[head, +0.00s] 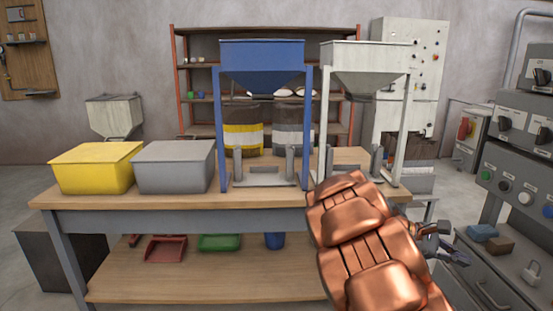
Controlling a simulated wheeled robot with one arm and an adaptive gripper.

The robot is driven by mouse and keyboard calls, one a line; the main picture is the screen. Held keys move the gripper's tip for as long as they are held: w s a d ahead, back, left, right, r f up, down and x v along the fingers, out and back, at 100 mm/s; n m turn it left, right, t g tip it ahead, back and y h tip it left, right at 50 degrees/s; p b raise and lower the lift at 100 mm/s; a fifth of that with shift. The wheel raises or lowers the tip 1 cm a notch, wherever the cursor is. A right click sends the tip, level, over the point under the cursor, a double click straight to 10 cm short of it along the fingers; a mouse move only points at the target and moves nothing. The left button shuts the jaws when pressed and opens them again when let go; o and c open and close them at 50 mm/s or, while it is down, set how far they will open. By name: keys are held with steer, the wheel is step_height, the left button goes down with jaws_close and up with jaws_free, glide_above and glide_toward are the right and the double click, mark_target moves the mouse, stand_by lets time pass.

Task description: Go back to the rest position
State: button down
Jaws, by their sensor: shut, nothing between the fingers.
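My copper-coloured arm rises from the bottom right in the head view and covers part of the bench's front right. My gripper (455,257) shows small and dark to the right of the arm, beyond the bench's right end and near the grey control cabinet. Its fingers are shut with nothing between them. It looks apart from the bench and the hoppers, though its exact distance from the cabinet is hard to tell.
The wooden bench (150,200) holds a yellow bin (95,168), a grey bin (174,167), a blue hopper (262,62) and a white hopper (365,60). The control cabinet (510,215) stands close on the right, with a blue block (482,232) and brown block (500,246).

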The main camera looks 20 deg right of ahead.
steer(key=s+a+r+m+t+y+p, duration=0.1)
steer(key=s+a+r+m+y+p, duration=0.1)
steer(key=a, duration=1)
steer(key=s+a+r+m+t+y+p, duration=0.2)
steer(key=s+a+r+y+p, duration=0.2)
steer(key=s+a, duration=0.7)
steer(key=s+a+r+m+t+y+p, duration=0.1)
steer(key=s+a+r+t+y+p, duration=0.1)
steer(key=s+a+y+p, duration=0.4)
steer(key=a+r+p, duration=0.1)
steer(key=a+p, duration=0.3)
steer(key=a, duration=0.4)
steer(key=shift+s+r+m, duration=0.25)
steer(key=shift+s+m, duration=0.05)
steer(key=shift+m, duration=0.1)
steer(key=shift+a, duration=0.1)
